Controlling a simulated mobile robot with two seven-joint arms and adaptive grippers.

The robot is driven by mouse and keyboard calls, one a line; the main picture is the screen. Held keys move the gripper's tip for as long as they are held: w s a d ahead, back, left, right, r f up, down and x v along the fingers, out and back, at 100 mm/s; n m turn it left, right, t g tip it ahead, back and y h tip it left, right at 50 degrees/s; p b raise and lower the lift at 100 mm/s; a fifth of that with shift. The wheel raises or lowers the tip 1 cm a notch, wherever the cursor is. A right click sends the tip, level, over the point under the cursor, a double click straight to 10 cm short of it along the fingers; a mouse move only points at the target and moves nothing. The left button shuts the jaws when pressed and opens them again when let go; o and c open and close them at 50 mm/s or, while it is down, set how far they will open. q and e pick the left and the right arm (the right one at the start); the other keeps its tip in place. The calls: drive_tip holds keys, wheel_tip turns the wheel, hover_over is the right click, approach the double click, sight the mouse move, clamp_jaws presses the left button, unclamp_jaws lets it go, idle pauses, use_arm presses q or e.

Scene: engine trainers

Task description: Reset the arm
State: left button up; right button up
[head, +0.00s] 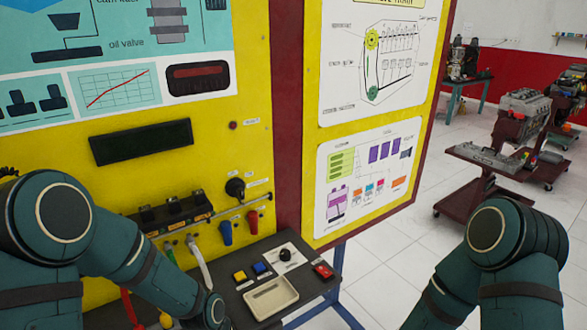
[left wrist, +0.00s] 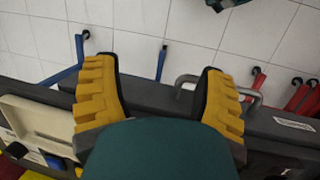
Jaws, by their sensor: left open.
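My left arm (head: 120,250) comes in from the left in the head view, bent over the front of the yellow trainer panel. Its gripper does not show clearly there. In the left wrist view my left gripper (left wrist: 157,85) has its two yellow fingers spread wide with nothing held between them. Beyond the fingers are the dark shelf edge and a silver handle (left wrist: 187,80), which is near the right finger. My right arm (head: 500,240) is bent at the lower right of the head view, and its gripper is out of frame.
The shelf (head: 237,300) under the panel (head: 255,80) carries a cream tray (head: 271,298), coloured buttons and a red switch (head: 323,270). Blue and red plugs hang above it. An engine stand (head: 490,165) is at the right. The tiled floor between is clear.

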use_arm(q)
drive_tip(key=s+f+m+t, duration=0.1)
drive_tip(key=s+f+m, duration=0.3)
drive_tip(key=s+f, duration=0.8)
drive_tip(key=w+d+r+t+b, duration=0.1)
drive_tip(key=w+b, duration=0.1)
drive_tip(key=w, duration=0.5)
drive_tip(key=shift+d+r+m+t+h, duration=0.4)
